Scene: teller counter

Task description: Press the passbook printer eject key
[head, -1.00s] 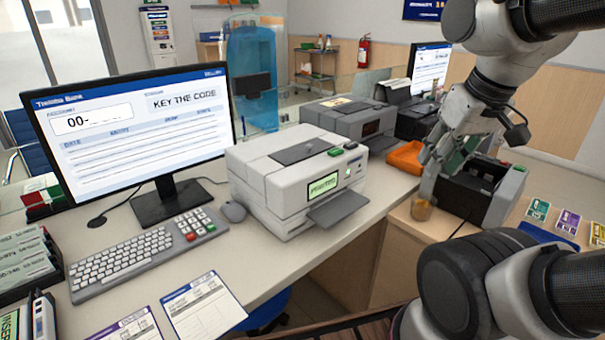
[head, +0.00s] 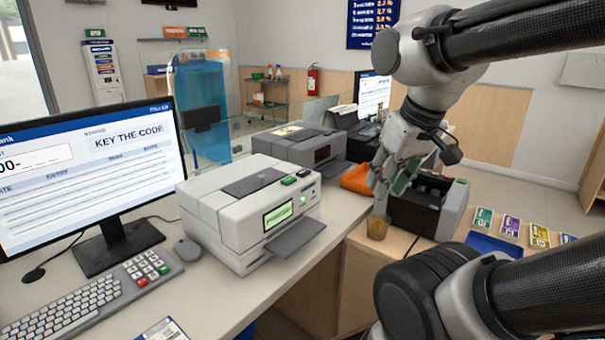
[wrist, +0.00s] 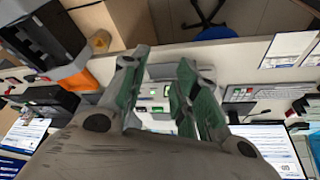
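The passbook printer (head: 225,225) is a pale grey box on the counter right of the monitor. A lit green display (head: 278,216) and a dark output tray (head: 296,238) are on its front. A green key (head: 289,180) and a dark key (head: 303,172) sit on its top right edge; I cannot read which is eject. My gripper (head: 382,188) hangs right of the printer, apart from it, in front of a dark machine. In the wrist view my gripper (wrist: 158,68) is open and empty, with a white device with green-lit parts, likely the printer, showing between the fingers.
The monitor (head: 75,185) and keyboard (head: 70,310) are on the left. A second grey printer (head: 300,148) stands behind. An orange tray (head: 356,180), an amber cup (head: 376,227) and a dark machine (head: 425,207) are near my gripper. Open space lies above the passbook printer.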

